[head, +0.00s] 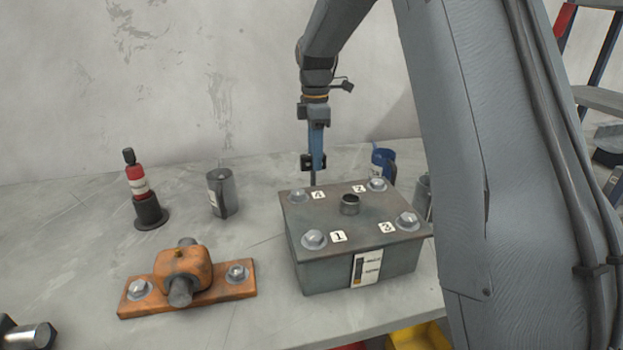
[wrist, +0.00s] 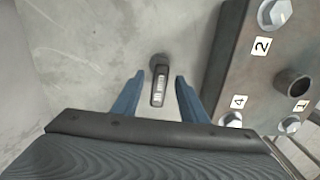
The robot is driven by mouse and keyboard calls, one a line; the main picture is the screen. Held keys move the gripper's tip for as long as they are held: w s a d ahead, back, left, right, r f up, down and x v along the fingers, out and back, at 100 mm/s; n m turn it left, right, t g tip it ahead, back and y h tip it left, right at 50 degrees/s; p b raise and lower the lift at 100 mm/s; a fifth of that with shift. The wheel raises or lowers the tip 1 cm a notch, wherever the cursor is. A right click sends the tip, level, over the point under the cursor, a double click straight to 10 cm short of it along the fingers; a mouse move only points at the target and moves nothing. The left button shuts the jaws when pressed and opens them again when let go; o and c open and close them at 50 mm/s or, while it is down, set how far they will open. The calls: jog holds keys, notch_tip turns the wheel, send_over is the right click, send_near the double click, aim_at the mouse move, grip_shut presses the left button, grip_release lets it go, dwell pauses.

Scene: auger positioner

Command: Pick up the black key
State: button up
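The black key (wrist: 158,82) shows in the wrist view as a dark, upright-looking piece with a rounded end and a pale marking along its shaft. It lies between the two blue fingers of my gripper (wrist: 159,92), with visible gaps on both sides. My gripper is open, and whether it touches the key cannot be seen. In the head view my gripper (head: 314,172) points down just behind the grey metal box (head: 330,270). The key is not clearly visible there; the box hides that spot.
The box, with numbered bolts, is close to the right of my gripper in the wrist view. A blue canister (head: 383,163) stands behind it. A dark cylinder (head: 222,195), a red-and-white bottle (head: 140,182) and an orange bracket (head: 185,275) stand to the left, with clear table between.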

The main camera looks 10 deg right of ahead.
aim_at(313, 179)
jog(key=shift+a+f+p, duration=0.15)
jog(key=shift+f+p, duration=0.5)
jog(key=shift+f, duration=1.35)
jog(key=shift+a+f+p, duration=0.1)
jog(key=shift+f+p, duration=0.55)
jog(key=shift+f, duration=1.3)
jog(key=c, duration=0.9)
grip_shut()
jog(key=shift+w+r, duration=0.1)
jog(key=shift+r, duration=0.1)
